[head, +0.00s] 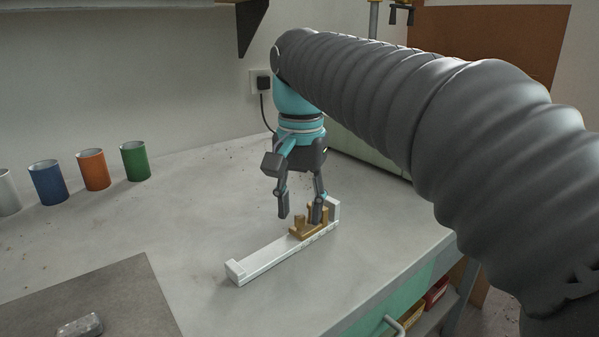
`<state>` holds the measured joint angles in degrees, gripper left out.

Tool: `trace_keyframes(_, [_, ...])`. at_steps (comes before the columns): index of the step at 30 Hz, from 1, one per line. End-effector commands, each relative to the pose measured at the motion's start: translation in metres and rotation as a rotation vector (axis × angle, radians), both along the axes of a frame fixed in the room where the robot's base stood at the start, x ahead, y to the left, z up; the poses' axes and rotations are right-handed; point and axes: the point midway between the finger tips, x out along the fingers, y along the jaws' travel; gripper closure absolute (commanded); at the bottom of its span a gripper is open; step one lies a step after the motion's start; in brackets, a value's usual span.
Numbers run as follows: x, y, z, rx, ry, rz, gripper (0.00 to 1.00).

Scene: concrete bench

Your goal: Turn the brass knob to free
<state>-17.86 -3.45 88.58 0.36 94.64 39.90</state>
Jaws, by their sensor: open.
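A white bar-shaped fixture (262,262) lies on the bench, with a raised block at each end. A brass piece (300,234) with short upright posts sits on it near its far right end; I see no plain round knob. My gripper (300,214) points down over the brass piece with its fingers apart. The right finger is down among the brass posts and partly covers them. The left finger hangs to the left of the brass. I cannot tell whether either finger touches it. No label or free mark is readable.
Several cups, among them a blue cup (48,183), an orange cup (94,170) and a green cup (135,161), stand at the back left. A dark mat (110,290) with a grey metal block (80,326) lies front left. The bench (190,215) between is clear.

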Motion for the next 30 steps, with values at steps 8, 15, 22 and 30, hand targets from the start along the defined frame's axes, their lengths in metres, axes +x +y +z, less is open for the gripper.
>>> trace_keyframes(8, [0.001, 0.000, 0.050, 0.001, -0.004, 0.000, 0.56])
trace_keyframes(15, [0.001, 0.000, 0.087, 0.001, -0.003, 0.000, 0.56])
trace_keyframes(22, [0.001, 0.000, 0.106, 0.001, -0.001, 0.000, 0.56])
trace_keyframes(30, [0.000, -0.001, 0.110, 0.001, -0.001, 0.000, 0.56])
